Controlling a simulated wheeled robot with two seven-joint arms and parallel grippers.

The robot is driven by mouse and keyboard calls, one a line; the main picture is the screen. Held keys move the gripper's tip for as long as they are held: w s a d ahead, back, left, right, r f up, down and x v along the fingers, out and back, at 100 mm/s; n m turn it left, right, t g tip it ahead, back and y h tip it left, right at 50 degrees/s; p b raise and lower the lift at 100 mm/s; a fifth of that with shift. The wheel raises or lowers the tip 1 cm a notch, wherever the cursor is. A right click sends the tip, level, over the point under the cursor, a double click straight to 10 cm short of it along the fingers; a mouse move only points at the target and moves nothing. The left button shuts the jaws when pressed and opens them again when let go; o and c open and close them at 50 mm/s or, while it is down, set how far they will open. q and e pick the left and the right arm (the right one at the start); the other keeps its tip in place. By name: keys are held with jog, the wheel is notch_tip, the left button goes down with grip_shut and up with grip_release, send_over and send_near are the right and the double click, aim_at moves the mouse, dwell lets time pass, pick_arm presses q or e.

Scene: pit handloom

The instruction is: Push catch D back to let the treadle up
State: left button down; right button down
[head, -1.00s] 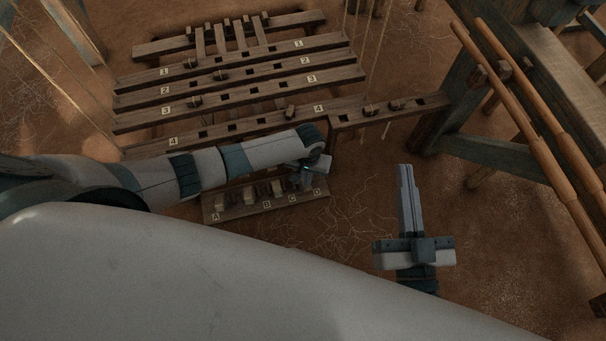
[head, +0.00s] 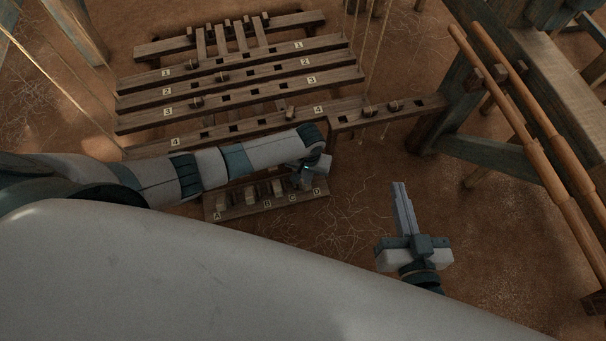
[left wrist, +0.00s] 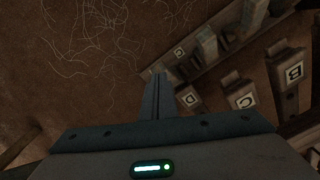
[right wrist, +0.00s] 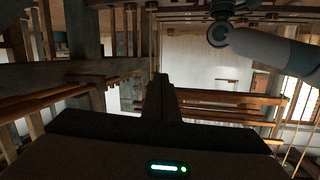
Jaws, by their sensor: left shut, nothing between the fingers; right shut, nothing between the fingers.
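The catch board (head: 240,212) lies on the earth floor, with letters A to D along its front edge. The D mark (head: 317,190) is at its right end. Catch D itself is mostly hidden by my left gripper (head: 305,182), which is shut and empty over that end. In the left wrist view, the shut fingertips (left wrist: 158,76) are close beside a D tag (left wrist: 190,98); I cannot tell whether they touch anything. My right gripper (head: 398,185) is shut and empty over bare floor.
Numbered wooden bars (head: 240,95) lie behind the catch board, with cords (head: 380,50) rising from bar 4. The loom frame and orange-brown poles (head: 530,130) stand at the right. Floor between the board and my right gripper is clear.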

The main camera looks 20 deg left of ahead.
pick_arm(q)
jog(key=shift+d+r+p, duration=0.1)
jog(key=shift+r+p, duration=0.3)
jog(key=shift+p, duration=0.1)
jog(key=shift+s+r+p, duration=0.15)
jog(key=shift+r+p, duration=0.2)
jog(key=shift+p, duration=0.1)
jog(key=shift+s+d+r+p, duration=0.1)
jog(key=shift+r+p, duration=0.4)
jog(key=shift+p, duration=0.25)
jog(key=shift+s+r+p, duration=0.1)
jog(key=shift+r+p, duration=0.3)
jog(key=shift+p, duration=0.15)
pick_arm(e)
jog(key=s+d+f+g+h, duration=0.2)
jog(key=s+d+f+g, duration=0.3)
jog(key=f, duration=0.4)
jog(key=shift+s+d+f+g+h, duration=0.3)
jog(key=shift+s+g, duration=0.5)
jog(key=shift+g, duration=0.5)
pick_arm(q)
jog(key=shift+d, duration=0.1)
